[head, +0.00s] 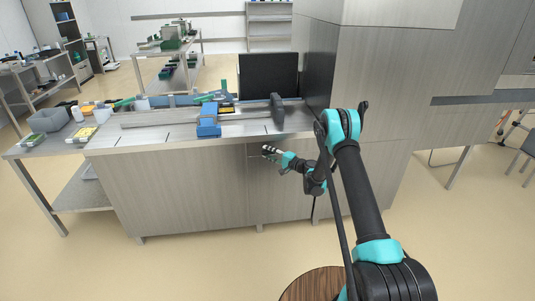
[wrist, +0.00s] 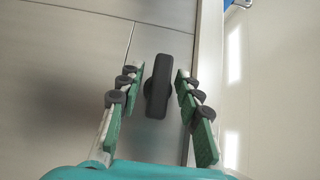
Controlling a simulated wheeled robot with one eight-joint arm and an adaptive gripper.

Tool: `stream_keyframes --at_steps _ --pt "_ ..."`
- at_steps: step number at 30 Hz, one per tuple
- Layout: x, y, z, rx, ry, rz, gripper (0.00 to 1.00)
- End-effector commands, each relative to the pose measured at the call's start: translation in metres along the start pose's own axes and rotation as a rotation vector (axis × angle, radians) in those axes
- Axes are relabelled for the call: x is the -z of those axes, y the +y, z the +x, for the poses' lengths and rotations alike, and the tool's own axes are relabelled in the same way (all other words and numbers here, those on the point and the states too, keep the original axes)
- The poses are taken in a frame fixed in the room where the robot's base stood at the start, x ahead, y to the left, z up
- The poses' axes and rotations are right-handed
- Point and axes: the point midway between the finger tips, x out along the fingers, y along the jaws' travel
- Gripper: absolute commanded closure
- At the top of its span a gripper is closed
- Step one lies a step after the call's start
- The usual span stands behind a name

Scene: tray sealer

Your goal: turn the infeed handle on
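The infeed handle (wrist: 158,86) is a dark, elongated knob on a grey panel, seen in the middle of the wrist view. Its long side runs nearly up and down in that picture. My gripper (wrist: 160,75) is open, with its green-padded fingers on either side of the handle and a gap on each side. I cannot tell whether the fingertips reach past its face. In the head view my gripper (head: 267,151) is at the front panel of the machine (head: 190,185), just below the top edge. The handle cannot be made out there.
On the machine top are a blue block (head: 208,121) and a dark roller-like part (head: 277,109). A tall grey cabinet (head: 370,75) stands at the right. A side table with a grey bin (head: 48,119) is at the left.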

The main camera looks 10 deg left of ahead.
Motion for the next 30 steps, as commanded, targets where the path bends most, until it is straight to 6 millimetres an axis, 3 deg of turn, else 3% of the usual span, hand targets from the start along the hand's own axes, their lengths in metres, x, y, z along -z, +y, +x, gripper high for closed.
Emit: stream_keyframes --at_steps 1,7,19,30 --pt "0.0000 0.0000 0.0000 0.000 0.000 0.000 0.74" --pt "0.0001 0.0001 -0.0001 0.000 0.000 0.000 0.99" --pt "0.0003 -0.0005 -0.0003 -0.049 0.000 -0.049 1.00" --pt "0.0004 -0.0013 -0.0008 -0.253 0.001 -0.253 1.00"
